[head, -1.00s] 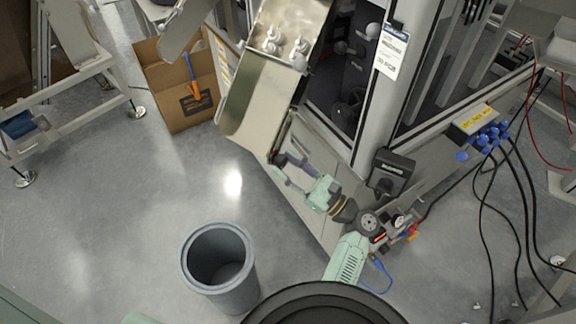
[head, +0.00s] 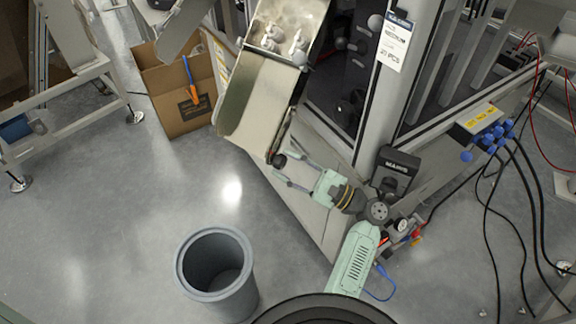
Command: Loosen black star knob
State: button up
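The black star knob (head: 279,160) shows as a small dark round shape at the lower end of the metal chute (head: 256,105). Its lobes are too small to make out. My gripper (head: 282,161) reaches left to it from my pale green arm. The two fingers are spread wide, one above the knob and one below it in the picture. Gaps show between the knob and both fingers. Whether the fingertips reach past the knob in depth I cannot tell.
A grey bin (head: 216,268) stands on the floor at lower left. The machine frame (head: 378,110) rises just right of the chute. Blue connectors and black cables (head: 490,150) are at right. Floor between bin and box is clear.

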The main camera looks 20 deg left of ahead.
jog(key=shift+o, duration=1.4)
jog(key=v, duration=1.2)
jog(key=shift+o, duration=0.2)
